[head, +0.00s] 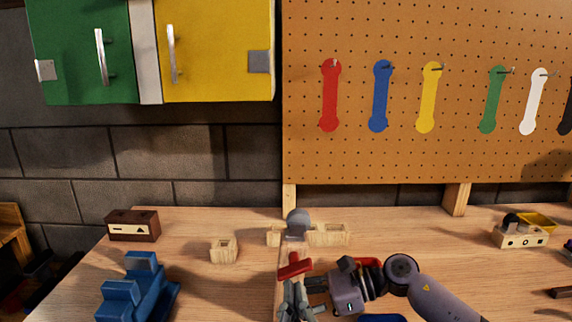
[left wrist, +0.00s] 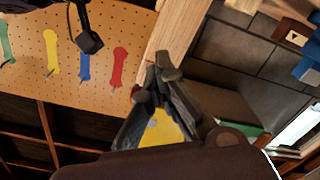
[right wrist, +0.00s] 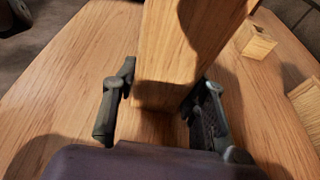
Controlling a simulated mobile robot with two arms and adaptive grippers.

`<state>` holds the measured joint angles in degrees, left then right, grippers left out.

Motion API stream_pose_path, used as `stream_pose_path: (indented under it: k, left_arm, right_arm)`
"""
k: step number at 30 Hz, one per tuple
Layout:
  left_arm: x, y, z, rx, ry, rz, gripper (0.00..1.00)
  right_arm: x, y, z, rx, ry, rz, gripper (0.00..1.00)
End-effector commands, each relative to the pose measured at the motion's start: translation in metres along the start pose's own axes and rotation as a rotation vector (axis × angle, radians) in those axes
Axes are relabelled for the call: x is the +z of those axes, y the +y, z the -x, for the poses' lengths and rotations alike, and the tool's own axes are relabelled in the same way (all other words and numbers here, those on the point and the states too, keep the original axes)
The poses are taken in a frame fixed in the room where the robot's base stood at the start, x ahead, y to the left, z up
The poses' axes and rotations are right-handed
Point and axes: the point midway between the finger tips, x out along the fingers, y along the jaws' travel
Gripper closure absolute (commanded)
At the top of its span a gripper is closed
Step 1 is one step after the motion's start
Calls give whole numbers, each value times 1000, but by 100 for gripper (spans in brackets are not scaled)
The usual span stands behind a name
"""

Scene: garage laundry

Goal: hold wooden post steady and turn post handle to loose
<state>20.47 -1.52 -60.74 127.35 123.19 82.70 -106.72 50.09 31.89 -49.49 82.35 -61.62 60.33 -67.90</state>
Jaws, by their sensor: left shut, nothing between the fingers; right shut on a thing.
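The wooden post (head: 297,248) stands at the front middle of the workbench, with a grey round knob (head: 298,222) at its top and a red bar-shaped piece (head: 295,266) in front of it. My right gripper (right wrist: 168,92) is shut on the post, one finger on each side; the post also shows in the left wrist view (left wrist: 182,28). My left gripper (left wrist: 163,63) is shut and empty, its tips close to the post; I cannot tell if they touch it. In the head view, grey fingers (head: 297,298) overlap below the red piece.
Small wooden blocks (head: 223,250) lie behind and left of the post. A blue vise-like object (head: 138,290) and a brown box (head: 132,226) are on the left. A pegboard (head: 400,160) with hanging coloured wrenches rises behind.

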Motion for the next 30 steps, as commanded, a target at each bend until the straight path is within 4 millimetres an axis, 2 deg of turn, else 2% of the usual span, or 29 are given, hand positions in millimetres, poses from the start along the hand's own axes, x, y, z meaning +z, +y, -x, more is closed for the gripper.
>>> stream_pose_path:
  k: [30]
  left_arm:
    - [2,23,0,-1,0,1,100]
  right_arm:
    - [1,0,0,0,-1,0,76]
